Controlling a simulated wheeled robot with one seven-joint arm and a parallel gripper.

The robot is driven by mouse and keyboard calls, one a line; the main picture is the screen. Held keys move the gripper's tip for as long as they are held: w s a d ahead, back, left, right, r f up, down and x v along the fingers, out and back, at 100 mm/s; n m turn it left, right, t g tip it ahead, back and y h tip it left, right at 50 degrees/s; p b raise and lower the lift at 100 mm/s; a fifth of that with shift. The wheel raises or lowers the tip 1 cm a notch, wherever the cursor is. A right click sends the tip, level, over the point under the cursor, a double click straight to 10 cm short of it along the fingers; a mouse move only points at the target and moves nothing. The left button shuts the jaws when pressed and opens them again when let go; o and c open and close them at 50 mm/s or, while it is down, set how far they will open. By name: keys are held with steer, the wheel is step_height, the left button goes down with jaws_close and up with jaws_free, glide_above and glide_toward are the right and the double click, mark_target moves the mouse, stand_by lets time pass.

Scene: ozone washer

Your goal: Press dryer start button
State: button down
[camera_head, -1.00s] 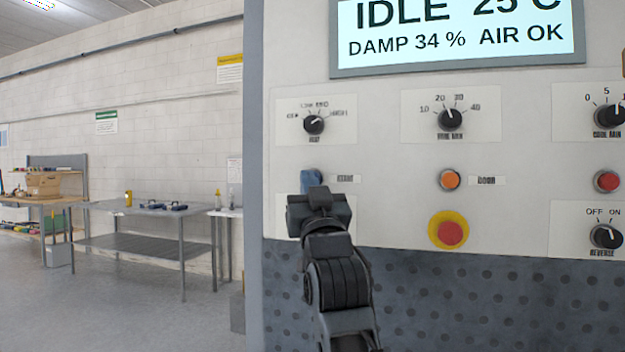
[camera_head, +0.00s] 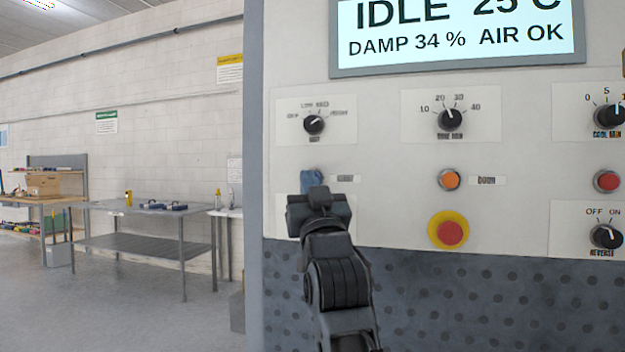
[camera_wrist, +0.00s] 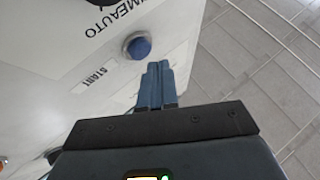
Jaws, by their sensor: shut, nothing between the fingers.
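The blue round start button (camera_wrist: 138,46) sits in a grey ring on the white panel, with the label START beside it in the wrist view. My gripper (camera_wrist: 157,66) is shut and empty, its two blue fingers side by side. The fingertips show just below and right of the button in the wrist view; I cannot tell whether they touch it. In the head view my gripper (camera_head: 312,180) is in front of the panel, left of the blurred start label (camera_head: 345,180), and the fingers and wrist largely hide the button there.
An orange button (camera_head: 450,180), a red button (camera_head: 607,181) and a yellow-ringed red button (camera_head: 450,233) lie to the right. A heat knob (camera_head: 314,125) is above my gripper. The display (camera_head: 455,65) reads IDLE. Open floor and a metal table (camera_head: 140,209) are at left.

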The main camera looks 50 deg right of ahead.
steer(key=shift+w+d, duration=0.1)
steer(key=shift+d, duration=0.05)
steer(key=shift+d, duration=0.25)
steer(key=shift+w+d+p, duration=0.25)
steer(key=shift+d+p, duration=0.1)
steer(key=shift+d, duration=0.15)
stand_by(1.0)
steer(key=shift+a, duration=0.1)
steer(key=shift+s+a+b, duration=0.35)
steer(key=shift+a+b, duration=0.15)
steer(key=shift+a, duration=0.3)
steer(key=shift+s+a+b, duration=0.3)
steer(key=shift+a+b, duration=0.1)
steer(key=shift+a, duration=0.4)
steer(key=shift+s+a+b, duration=0.25)
steer(key=shift+a+b, duration=0.2)
steer(key=shift+a, duration=0.3)
steer(key=shift+s+a+b, duration=0.3)
steer(key=shift+a+b, duration=0.1)
steer(key=shift+a, duration=0.4)
